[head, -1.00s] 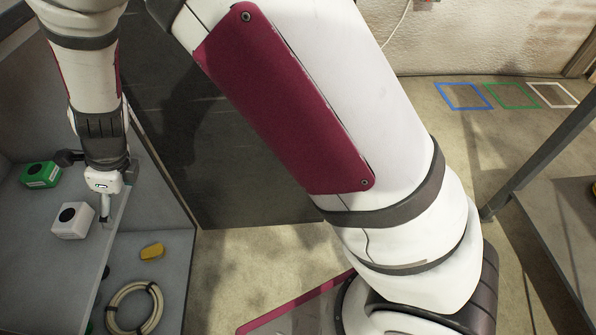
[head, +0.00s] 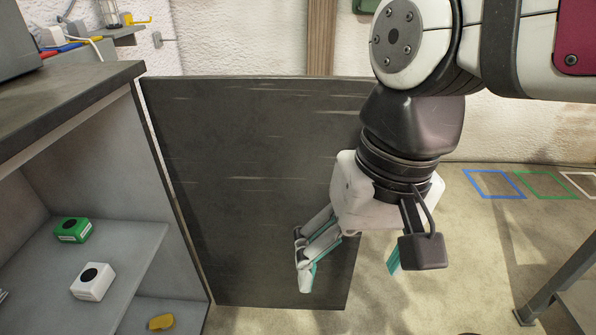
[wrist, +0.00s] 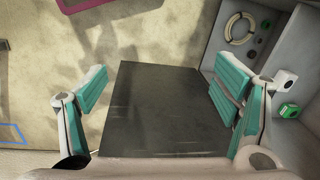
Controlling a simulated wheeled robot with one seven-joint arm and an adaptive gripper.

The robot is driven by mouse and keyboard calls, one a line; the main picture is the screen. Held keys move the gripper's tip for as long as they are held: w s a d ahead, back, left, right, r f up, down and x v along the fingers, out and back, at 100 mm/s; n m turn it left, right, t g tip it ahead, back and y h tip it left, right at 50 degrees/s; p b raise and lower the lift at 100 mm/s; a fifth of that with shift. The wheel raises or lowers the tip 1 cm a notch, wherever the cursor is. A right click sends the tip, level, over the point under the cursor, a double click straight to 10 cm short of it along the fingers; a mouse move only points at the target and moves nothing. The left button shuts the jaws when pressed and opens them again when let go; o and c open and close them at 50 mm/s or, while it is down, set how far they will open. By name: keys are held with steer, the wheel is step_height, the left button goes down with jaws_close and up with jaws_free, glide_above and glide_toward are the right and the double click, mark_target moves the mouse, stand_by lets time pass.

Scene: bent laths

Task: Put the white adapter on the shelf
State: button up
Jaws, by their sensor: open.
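The white adapter (head: 92,281), a small white block with a black round top, sits on the grey shelf (head: 130,250) inside the cabinet at the left. It also shows in the wrist view (wrist: 285,80) at the right. My gripper (head: 345,270) is open and empty. It hangs in front of the dark panel, to the right of the cabinet and apart from the adapter. In the wrist view its teal-padded fingers (wrist: 160,92) are spread wide with nothing between them.
A green block (head: 73,230) stands behind the adapter on the same shelf. A yellow item (head: 161,322) and a coiled hose (wrist: 240,28) lie on the level below. A dark panel (head: 250,180) stands beside the cabinet. Open floor (head: 470,250) lies to the right.

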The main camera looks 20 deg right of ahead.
steer(key=s+d+n+h, duration=0.1)
steer(key=s+d+n, duration=0.1)
steer(key=s, duration=0.4)
steer(key=shift+d+f+n, duration=0.3)
steer(key=shift+d+f, duration=0.1)
steer(key=shift+d, duration=0.4)
